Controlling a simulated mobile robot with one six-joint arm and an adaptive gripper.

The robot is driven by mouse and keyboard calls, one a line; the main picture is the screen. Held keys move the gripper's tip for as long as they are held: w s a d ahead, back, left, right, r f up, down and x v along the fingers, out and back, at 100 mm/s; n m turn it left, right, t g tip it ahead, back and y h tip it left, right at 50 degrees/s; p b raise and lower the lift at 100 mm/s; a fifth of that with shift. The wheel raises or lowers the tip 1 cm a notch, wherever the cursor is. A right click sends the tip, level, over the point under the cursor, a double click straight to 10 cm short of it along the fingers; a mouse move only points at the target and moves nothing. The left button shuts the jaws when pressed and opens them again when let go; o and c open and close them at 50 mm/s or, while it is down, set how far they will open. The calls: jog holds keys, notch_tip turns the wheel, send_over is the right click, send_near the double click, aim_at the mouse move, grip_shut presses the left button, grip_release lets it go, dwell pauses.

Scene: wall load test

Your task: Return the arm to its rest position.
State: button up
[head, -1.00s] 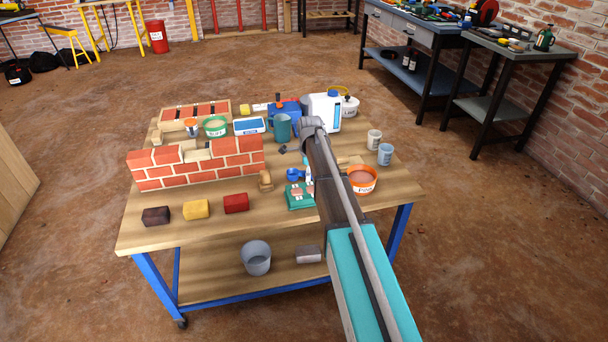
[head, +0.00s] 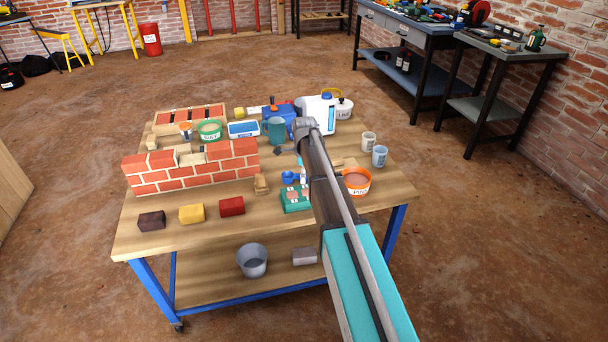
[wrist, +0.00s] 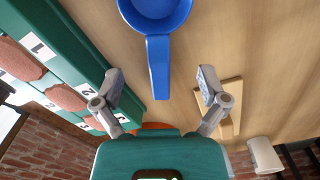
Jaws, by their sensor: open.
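My arm (head: 322,185) reaches forward over the workbench (head: 165,240) in the head view, bent at the elbow above the bench's far half. My gripper is mostly hidden behind the arm there. In the wrist view my gripper (wrist: 158,82) is open, with its fingers wide apart and nothing held. A blue scoop (wrist: 160,60) lies on the wood, its handle showing between the fingers without visible contact. The scoop also shows in the head view (head: 290,177), left of the arm.
A green numbered sample board (wrist: 60,65) lies beside the left finger. An orange bucket (head: 356,182) stands right of the arm. A white jug (head: 317,113) is behind the elbow. A brick wall (head: 190,168) stands on the left. Open floor (head: 470,240) lies right of the bench.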

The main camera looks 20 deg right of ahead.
jog(key=shift+r+p, duration=2.9)
jog(key=shift+r, duration=0.15)
jog(key=shift+s, duration=0.1)
jog(key=s+a+n, duration=0.1)
jog(key=s+n, duration=0.2)
jog(key=s, duration=0.1)
jog(key=s+a+n, duration=0.1)
jog(key=s+n, duration=0.3)
jog(key=s, duration=0.1)
jog(key=s+a+n, duration=0.1)
jog(key=s+n, duration=0.3)
jog(key=s, duration=0.1)
jog(key=shift+s+a, duration=0.15)
jog(key=shift+a, duration=0.25)
jog(key=s+a+n, duration=0.2)
jog(key=s+n, duration=0.9)
jog(key=s, duration=0.2)
notch_tip(320, 180, up, 22)
jog(key=p, duration=2.1)
jog(key=shift+a+p, duration=0.2)
jog(key=shift+p, duration=0.15)
